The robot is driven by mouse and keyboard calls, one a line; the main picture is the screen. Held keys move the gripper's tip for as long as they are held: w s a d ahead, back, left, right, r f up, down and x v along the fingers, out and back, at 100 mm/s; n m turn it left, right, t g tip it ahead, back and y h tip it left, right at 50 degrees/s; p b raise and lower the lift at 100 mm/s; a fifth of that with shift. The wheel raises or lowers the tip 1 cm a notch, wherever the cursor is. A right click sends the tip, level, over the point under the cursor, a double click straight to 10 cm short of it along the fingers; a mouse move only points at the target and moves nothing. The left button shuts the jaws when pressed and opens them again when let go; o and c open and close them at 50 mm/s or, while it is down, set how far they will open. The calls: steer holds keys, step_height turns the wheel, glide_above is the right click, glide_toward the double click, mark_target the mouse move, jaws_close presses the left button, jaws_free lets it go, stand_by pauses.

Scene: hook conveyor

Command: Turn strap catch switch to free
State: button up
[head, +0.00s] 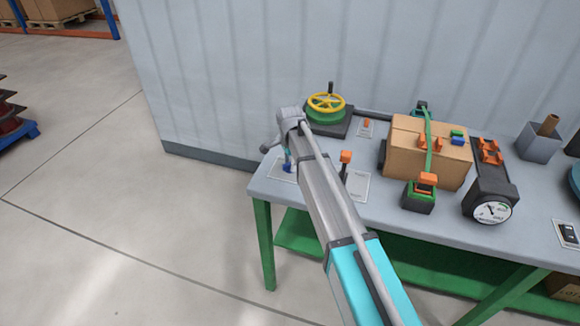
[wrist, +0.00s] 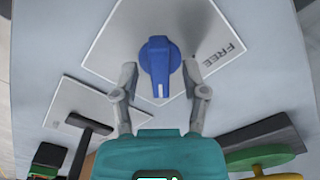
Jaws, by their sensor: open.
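The blue catch switch (wrist: 160,62) is a knob with a short white pointer line on its lower end in the wrist view. It sits on a pale plate (wrist: 115,40). The word FREE is printed on the plate to the right of the knob, and the pointer line is not towards it. My gripper (wrist: 160,73) is open, with one finger on each side of the knob; I cannot tell whether they touch it. In the head view my arm partly hides the switch (head: 287,167) at the table's left end.
A lever with an orange handle (head: 346,157) stands close right of my arm. A yellow handwheel (head: 327,102) is behind. A strapped cardboard box (head: 400,150), a gauge (head: 491,211) and a grey cup (head: 540,142) stand further right on the table (head: 450,238). Floor left of the table is clear.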

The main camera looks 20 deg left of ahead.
stand_by(0.3)
jaws_close()
steer(key=shift+n, duration=0.3)
steer(key=n, duration=0.7)
steer(key=shift+n, duration=0.4)
steer(key=n, duration=0.4)
steer(key=shift+n, duration=0.3)
steer(key=n, duration=0.5)
